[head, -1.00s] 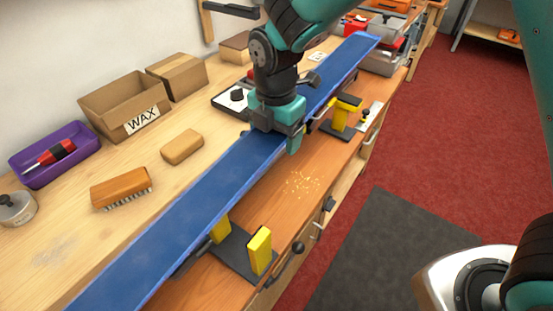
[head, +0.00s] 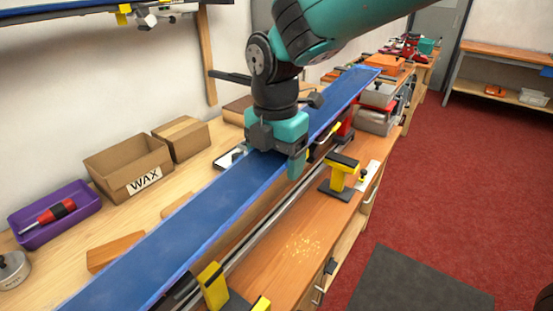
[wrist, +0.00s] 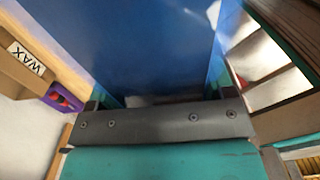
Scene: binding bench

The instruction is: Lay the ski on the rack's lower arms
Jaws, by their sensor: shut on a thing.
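The blue ski (head: 215,205) runs diagonally from the lower left to the far right in the head view. My gripper (head: 278,160) is shut on it near its middle and holds it above the bench, over the yellow vise jaws. In the wrist view the ski (wrist: 140,45) fills the centre beyond my gripper's palm; the fingertips are hidden. The rack stands on the wall side, with a wooden upright (head: 205,55) and a black lower arm (head: 230,77). The other lower arm is not clearly seen.
A yellow vise (head: 341,172) stands on the bench, with another yellow vise (head: 212,285) nearer. A WAX box (head: 128,165), a plain carton (head: 181,138) and a purple tray (head: 55,215) stand between the ski and the wall. Items on the rack's upper level hang at the top left.

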